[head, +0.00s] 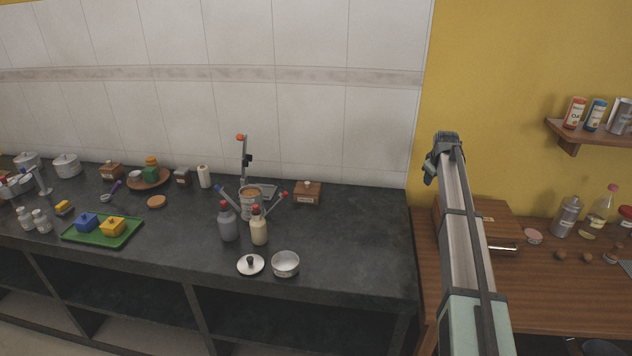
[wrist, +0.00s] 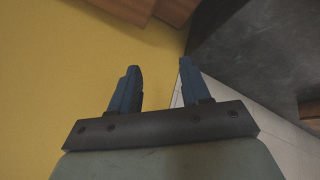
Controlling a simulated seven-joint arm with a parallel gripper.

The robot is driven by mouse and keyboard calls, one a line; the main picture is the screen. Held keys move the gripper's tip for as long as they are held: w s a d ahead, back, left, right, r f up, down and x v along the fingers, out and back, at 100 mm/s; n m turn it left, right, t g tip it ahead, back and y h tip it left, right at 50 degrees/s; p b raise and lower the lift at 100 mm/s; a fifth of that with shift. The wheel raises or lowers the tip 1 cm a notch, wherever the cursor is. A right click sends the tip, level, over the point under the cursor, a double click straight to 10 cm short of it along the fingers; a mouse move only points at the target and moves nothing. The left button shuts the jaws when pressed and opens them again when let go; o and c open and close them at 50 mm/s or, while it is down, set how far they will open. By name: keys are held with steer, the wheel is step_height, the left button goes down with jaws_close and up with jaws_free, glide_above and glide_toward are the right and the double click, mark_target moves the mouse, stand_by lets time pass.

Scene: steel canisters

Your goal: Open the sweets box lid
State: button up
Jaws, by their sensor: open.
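I cannot tell which is the sweets box. My gripper (wrist: 160,82) is open and empty in the wrist view, with yellow wall behind it. In the head view my arm reaches up right of the counter, well away from these boxes.
A green tray (head: 103,230) holds blue and yellow dishes. The counter's front right is clear.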

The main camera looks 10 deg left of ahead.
steer(key=a+r+g+y, duration=0.1)
steer(key=a+r, duration=0.1)
steer(key=a, duration=1)
steer(key=a+r+y, duration=0.2)
steer(key=a, duration=1)
steer(key=n+g+y, duration=0.1)
steer(key=n+g, duration=0.1)
glide_toward(308, 182)
steer(key=x, duration=0.8)
steer(key=shift+a+f, duration=0.15)
steer(key=shift+f, duration=0.2)
steer(key=shift+c, duration=0.2)
jaws_close()
